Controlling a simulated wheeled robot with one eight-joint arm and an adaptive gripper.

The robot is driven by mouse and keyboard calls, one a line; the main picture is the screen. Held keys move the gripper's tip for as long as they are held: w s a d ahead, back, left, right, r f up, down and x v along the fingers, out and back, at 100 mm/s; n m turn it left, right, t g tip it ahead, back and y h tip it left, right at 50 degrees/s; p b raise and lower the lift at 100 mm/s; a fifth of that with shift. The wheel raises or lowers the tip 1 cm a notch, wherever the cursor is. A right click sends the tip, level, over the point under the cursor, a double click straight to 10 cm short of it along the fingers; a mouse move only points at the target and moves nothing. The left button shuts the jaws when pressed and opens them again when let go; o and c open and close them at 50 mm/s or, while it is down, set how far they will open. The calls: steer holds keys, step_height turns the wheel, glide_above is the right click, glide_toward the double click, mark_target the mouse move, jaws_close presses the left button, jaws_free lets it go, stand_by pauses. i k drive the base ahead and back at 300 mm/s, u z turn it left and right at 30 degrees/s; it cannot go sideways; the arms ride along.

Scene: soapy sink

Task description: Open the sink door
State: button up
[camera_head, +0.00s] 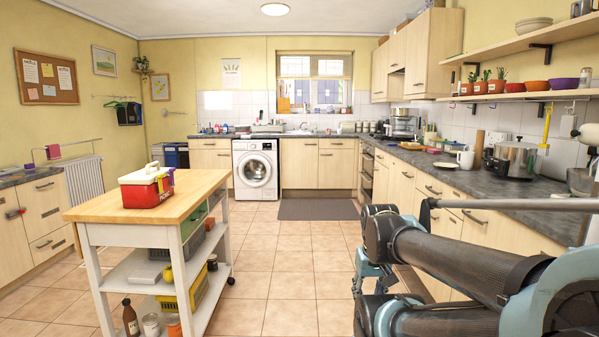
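The sink (299,132) is set in the back counter below the window, small in the picture. A pale wood cabinet door (299,165) is under it, right of the washing machine, and looks shut. Its handle is too small to make out. My gripper (362,285) shows in part at the lower right, pale blue-grey, pointing down beside my dark arm links. It is far in front of the door and touches nothing that I can see. Its fingertips are partly hidden, so its opening does not show.
A wooden-topped trolley (112,209) with a red and white box (147,186) stands at left. The right counter (500,195) runs alongside my arm. A dark mat (318,209) lies before the sink cabinet. The tiled floor (300,260) between is clear.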

mark_target(300, 156)
steer(key=u, duration=0.05)
steer(key=i, duration=7.75)
steer(key=z, duration=0.05)
